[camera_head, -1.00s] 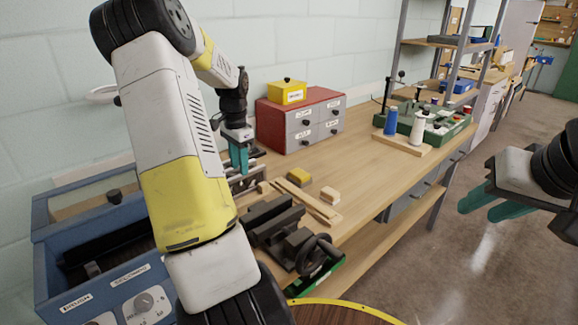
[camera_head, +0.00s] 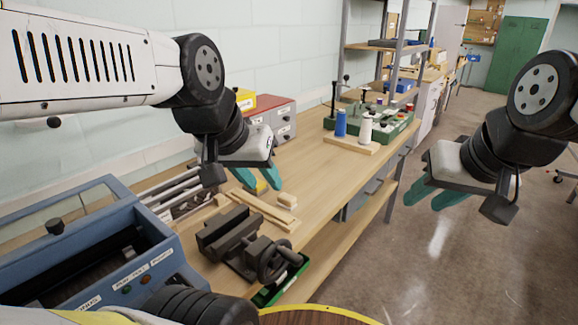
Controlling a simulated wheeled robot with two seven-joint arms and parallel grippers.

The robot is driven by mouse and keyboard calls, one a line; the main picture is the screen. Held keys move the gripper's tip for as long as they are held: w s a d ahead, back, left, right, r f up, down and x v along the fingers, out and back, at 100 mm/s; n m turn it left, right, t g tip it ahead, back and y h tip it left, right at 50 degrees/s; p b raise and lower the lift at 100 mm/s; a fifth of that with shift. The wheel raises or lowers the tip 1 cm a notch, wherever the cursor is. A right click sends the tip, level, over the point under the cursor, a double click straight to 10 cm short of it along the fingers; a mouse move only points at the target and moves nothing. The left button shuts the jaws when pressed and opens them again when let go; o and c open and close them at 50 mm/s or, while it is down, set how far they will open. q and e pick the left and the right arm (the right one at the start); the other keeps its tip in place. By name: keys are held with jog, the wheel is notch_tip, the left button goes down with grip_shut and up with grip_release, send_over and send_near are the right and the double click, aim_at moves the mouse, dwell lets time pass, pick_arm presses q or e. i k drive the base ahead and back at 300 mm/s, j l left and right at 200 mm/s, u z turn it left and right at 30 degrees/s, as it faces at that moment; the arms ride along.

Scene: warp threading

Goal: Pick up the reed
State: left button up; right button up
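No part is plainly marked as the reed. A flat pale wooden piece (camera_head: 262,212) lies on the workbench behind the dark vise and may be it. A small light wooden block (camera_head: 287,201) lies beside its right end. My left gripper (camera_head: 258,181) is above the bench, just beyond the wooden piece, with its teal fingers spread and nothing seen between them. A yellow block is partly hidden behind these fingers. My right gripper (camera_head: 433,197) hangs over the floor to the right of the bench, open and empty.
A dark vise (camera_head: 234,240) stands at the bench's front edge, with a blue machine (camera_head: 90,250) to its left. A red-and-grey drawer box (camera_head: 275,118) stands behind my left gripper. Spools (camera_head: 365,128) stand farther back. The bench's middle right is clear.

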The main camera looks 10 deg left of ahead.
aim_at(179, 208)
jog(key=u, duration=1.35)
